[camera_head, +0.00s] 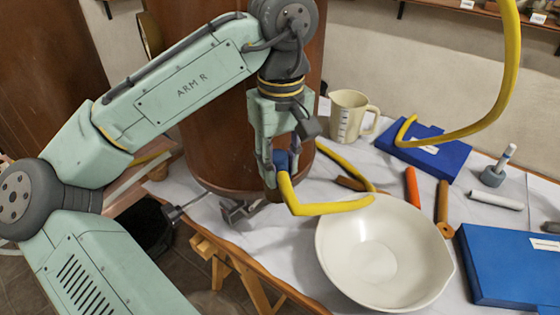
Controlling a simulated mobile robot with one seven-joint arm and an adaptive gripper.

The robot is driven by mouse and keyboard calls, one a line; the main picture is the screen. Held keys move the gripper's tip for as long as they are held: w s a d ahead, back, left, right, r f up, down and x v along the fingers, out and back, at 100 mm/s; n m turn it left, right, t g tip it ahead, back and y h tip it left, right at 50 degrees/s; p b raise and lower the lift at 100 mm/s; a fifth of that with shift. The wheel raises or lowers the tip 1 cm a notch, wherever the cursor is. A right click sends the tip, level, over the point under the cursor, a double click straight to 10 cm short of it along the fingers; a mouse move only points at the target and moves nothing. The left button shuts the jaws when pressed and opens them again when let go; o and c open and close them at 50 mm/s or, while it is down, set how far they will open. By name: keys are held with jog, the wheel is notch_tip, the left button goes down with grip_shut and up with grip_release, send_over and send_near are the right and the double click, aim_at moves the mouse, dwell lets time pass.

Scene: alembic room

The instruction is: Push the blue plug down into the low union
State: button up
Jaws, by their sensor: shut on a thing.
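My gripper (279,172) points down beside the lower part of the large brown vessel (222,110). It is shut on the blue plug (282,160), which shows between the fingers. A yellow hose (322,208) runs from just below the plug to the right, over the rim of the white bowl. The low union is hard to make out. A small brown part (275,196) shows just under the fingers and may belong to it. I cannot tell whether the plug touches it.
Grey metal fittings (238,211) sit at the table's front edge, left of my gripper. The white bowl (384,252) stands close on the right. A beige measuring jug (352,116), blue cases (512,262) and small tools lie farther right. A yellow hose (510,60) arches at the upper right.

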jog(key=shift+f, duration=0.15)
jog(key=o, duration=1.3)
jog(key=shift+c, duration=0.2)
jog(key=shift+r+p, duration=1.75)
jog(key=shift+r, duration=1.8)
